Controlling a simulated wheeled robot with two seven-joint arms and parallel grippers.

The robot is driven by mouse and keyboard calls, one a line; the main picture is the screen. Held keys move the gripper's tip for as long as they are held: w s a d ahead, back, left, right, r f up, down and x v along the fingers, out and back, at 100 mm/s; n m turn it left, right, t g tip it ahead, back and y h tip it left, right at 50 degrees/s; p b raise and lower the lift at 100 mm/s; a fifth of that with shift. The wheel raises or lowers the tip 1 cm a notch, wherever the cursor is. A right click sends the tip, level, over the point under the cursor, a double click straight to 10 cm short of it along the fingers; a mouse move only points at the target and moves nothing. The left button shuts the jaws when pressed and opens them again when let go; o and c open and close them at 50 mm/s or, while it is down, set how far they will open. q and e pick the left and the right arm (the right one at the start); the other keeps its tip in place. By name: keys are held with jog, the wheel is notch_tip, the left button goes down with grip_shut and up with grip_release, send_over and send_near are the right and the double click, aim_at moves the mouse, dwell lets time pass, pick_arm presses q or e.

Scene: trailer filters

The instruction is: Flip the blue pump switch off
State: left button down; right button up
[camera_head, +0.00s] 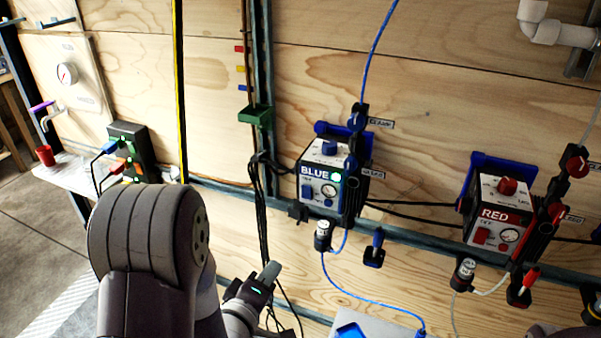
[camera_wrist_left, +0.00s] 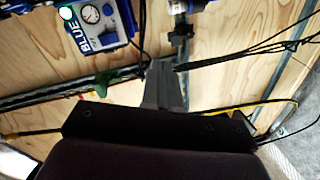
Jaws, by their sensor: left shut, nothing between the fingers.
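The blue pump (camera_head: 318,190) is a box with a white "BLUE" panel, mounted on the plywood wall. A green light (camera_head: 336,177) glows on its front, above a round gauge (camera_head: 328,190). A small blue switch (camera_head: 307,191) sits left of the gauge; its position is too small to tell. My left gripper (camera_head: 268,272) is below and left of the pump, apart from it, shut and empty. In the left wrist view the closed fingers (camera_wrist_left: 165,74) point up, with the pump (camera_wrist_left: 95,25) at upper left. My right gripper is not in view.
A red pump (camera_head: 498,210) hangs on the wall to the right. Black cables (camera_head: 256,200) hang left of the blue pump. A metal rail (camera_head: 410,228) runs along the wall. A green bracket (camera_head: 254,115) and a power strip (camera_head: 130,150) are on the left.

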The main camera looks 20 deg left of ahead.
aim_at(306, 190)
pick_arm(q)
notch_tip(306, 190, up, 6)
jog(key=n+t, duration=0.3)
jog(key=shift+d+n+t, duration=0.25)
jog(key=shift+n+t, duration=0.05)
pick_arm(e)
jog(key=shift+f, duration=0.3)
pick_arm(q)
jog(key=shift+w, duration=0.15)
jog(key=w, duration=0.4)
jog(key=w+r+p, duration=0.1)
jog(key=w, duration=0.4)
jog(key=w+p, duration=0.1)
jog(key=w, duration=0.3)
jog(key=shift+w+r, duration=0.35)
jog(key=shift+w, duration=0.05)
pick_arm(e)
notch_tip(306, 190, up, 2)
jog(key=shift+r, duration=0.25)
